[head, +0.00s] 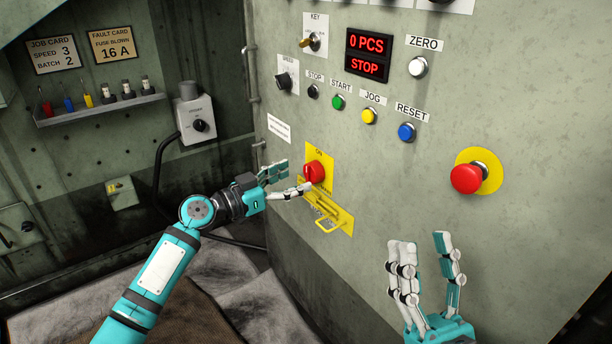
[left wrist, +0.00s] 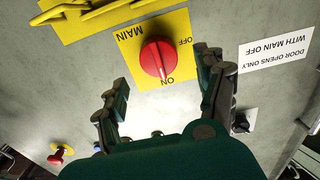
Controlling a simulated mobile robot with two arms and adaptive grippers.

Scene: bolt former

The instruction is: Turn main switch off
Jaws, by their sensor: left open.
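The main switch (head: 314,172) is a red rotary knob on a yellow plate on the grey machine front. In the left wrist view the knob (left wrist: 153,60) appears upside down, with its white line towards the ON label and the OFF label (left wrist: 185,41) to one side. My left gripper (head: 292,179) is open just left of the knob, its fingers pointing at the panel. In the left wrist view the knob shows between and beyond the fingertips; I cannot tell whether they touch it. My right gripper (head: 424,247) is open and empty, low in front of the panel.
A yellow hasp (head: 326,217) sits below the switch. A red emergency button (head: 466,178) is to the right. Start (head: 338,102), jog (head: 369,116) and reset (head: 406,132) buttons are above. The display (head: 367,56) reads 0 PCS, STOP. A feeder box (head: 196,122) is at the left.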

